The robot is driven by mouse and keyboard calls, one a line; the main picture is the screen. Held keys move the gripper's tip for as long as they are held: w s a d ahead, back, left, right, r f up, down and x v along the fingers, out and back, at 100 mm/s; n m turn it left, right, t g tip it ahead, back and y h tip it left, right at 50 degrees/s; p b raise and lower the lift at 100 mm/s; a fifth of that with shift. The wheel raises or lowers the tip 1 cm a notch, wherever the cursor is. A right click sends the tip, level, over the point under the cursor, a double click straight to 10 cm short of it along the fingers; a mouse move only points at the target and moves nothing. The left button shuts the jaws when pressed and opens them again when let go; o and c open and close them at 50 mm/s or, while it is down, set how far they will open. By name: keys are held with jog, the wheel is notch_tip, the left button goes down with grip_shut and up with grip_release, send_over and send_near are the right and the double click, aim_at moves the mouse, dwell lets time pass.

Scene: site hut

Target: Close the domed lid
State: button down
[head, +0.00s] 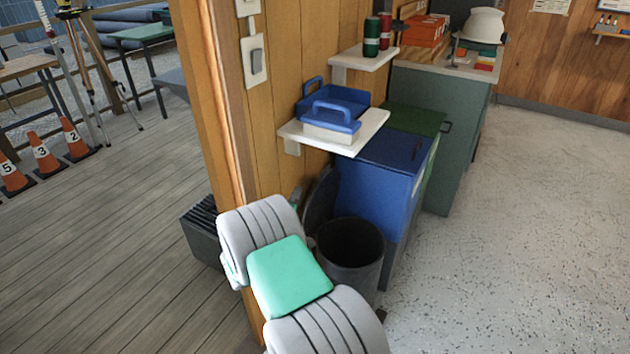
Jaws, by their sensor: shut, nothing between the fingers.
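A dark grey round bin (350,255) stands on the floor against the wood-panelled wall, its mouth open upward. Its dark domed lid (322,203) stands raised behind the bin's rim on the wall side, tilted up and partly hidden by my arm. My grey and green arm reaches up from the bottom of the head view, in front and to the left of the bin. My gripper's fingers cannot be made out; the far end of the arm hides that area. I cannot tell whether anything of mine touches the lid.
A blue lidded bin (375,185) and a green one (415,118) stand just behind. A shelf (372,122) with a blue tote (345,100) juts out above. A wall end (215,100) is close left. The speckled floor (510,230) at right is clear.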

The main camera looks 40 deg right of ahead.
aim_at(314, 186)
jog(key=shift+n, duration=0.4)
jog(key=w+d, duration=0.1)
jog(key=d, duration=0.2)
jog(key=w+d, duration=0.1)
jog(key=d, duration=0.4)
jog(key=shift+w+d+r, duration=0.3)
jog(key=shift+w+d, duration=0.05)
jog(key=shift+w, duration=0.05)
jog(key=shift+s+a+r+t, duration=0.1)
jog(key=shift+s+a+t, duration=0.05)
jog(key=shift+s+t, duration=0.2)
